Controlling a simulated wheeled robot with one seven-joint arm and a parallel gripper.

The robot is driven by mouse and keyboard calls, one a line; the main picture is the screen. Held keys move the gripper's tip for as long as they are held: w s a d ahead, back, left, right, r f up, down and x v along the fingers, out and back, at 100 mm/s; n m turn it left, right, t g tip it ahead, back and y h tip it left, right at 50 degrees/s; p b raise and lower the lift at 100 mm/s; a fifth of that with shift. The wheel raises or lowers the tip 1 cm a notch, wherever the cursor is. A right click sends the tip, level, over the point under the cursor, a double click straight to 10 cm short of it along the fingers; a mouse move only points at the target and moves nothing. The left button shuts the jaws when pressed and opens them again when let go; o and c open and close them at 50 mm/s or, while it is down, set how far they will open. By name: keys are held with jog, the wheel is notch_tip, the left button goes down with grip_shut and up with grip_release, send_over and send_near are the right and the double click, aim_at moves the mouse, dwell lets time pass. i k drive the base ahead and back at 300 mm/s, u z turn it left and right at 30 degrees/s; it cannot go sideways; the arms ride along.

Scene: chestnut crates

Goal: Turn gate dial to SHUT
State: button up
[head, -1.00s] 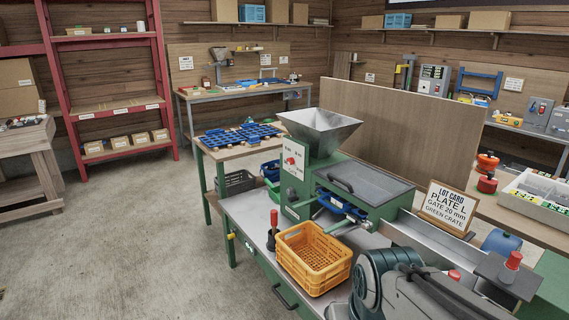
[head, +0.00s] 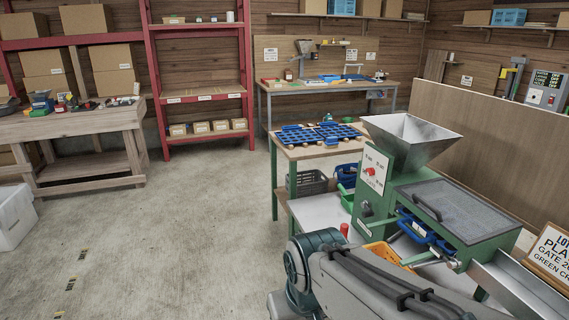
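The green grading machine (head: 398,200) with a metal hopper (head: 410,140) stands right of centre. A white panel (head: 374,170) on its left end carries a red dial (head: 369,171) and small print that I cannot read, so I cannot tell the dial's setting. A round grey knob (head: 366,209) sits lower on the same end. The yellow crate (head: 383,254) is mostly hidden behind my arm, which crosses the lower right. My gripper is not in view.
A low table with blue trays (head: 316,134) stands beyond the machine. A wooden bench (head: 80,125) is at the left and a white bin (head: 14,216) at the left edge. The lot card (head: 552,256) is at the right. Open floor lies left of the machine.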

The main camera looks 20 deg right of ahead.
aim_at(371, 172)
jog(key=u, duration=0.25)
jog(key=i, duration=1.1)
jog(key=z, duration=0.8)
jog(key=i, duration=0.75)
jog(key=z, duration=0.75)
